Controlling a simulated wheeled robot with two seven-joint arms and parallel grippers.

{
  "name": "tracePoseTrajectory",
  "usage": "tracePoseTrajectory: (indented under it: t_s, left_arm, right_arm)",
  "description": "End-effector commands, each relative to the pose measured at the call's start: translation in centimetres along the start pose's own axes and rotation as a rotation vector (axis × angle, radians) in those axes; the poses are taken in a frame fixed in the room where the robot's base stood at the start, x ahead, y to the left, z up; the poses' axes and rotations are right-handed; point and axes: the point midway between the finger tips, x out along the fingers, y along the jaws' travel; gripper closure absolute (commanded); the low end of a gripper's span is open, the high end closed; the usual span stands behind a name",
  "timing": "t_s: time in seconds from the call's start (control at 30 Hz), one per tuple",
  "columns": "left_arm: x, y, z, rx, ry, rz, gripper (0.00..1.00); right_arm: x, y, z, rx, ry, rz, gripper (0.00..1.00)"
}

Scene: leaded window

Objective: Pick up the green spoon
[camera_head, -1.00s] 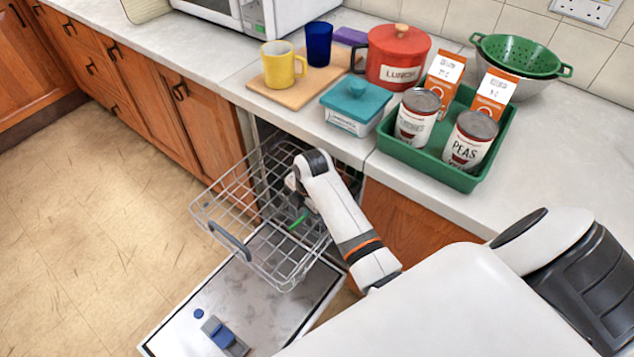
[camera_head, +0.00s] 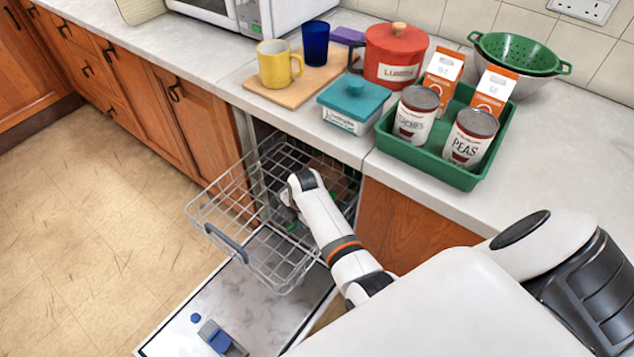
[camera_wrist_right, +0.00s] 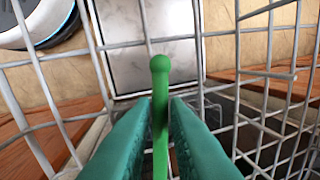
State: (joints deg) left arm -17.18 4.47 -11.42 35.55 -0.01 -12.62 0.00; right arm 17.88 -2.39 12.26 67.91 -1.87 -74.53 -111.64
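The green spoon (camera_wrist_right: 160,65) stands with its knobbed handle end between my right gripper's two teal fingers (camera_wrist_right: 161,105) in the right wrist view. The fingers are close on both sides of the handle; I cannot tell whether they press on it. The spoon's lower part is hidden. In the head view, my right gripper (camera_head: 286,192) reaches down into the wire dishwasher rack (camera_head: 262,262), and a little green (camera_head: 292,226) shows below it. My left gripper is not in view.
The rack's wires surround my right gripper. The open dishwasher door (camera_head: 262,310) lies below, with a blue-grey item on it. The counter (camera_head: 560,130) above holds a green tray (camera_head: 445,172) with cans and cartons, a teal box (camera_head: 352,105), a red pot (camera_head: 392,52) and a yellow mug (camera_head: 275,68).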

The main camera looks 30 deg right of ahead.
Motion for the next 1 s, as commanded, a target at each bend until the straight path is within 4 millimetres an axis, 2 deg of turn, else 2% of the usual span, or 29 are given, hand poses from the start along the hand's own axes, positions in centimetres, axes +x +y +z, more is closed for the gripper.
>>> tracePoseTrajectory:
  t_s: [0.1,0.37,0.47,0.8,1.0]
  left_arm:
    - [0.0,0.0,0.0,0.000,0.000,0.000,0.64]
    - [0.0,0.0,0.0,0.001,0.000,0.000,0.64]
    - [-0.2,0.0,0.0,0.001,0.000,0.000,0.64]
    - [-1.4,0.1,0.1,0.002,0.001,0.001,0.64]
    - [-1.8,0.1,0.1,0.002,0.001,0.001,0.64]
  right_arm:
    - [0.0,0.0,0.0,0.000,0.000,0.000,1.00]
    - [-0.1,0.0,0.0,0.000,0.000,0.000,1.00]
    - [-0.8,-0.1,-0.1,0.000,0.001,0.000,1.00]
    - [-7.2,-1.5,-0.1,-0.002,0.003,-0.002,1.00]
    - [-10.1,-2.5,0.0,0.015,-0.006,-0.004,1.00]
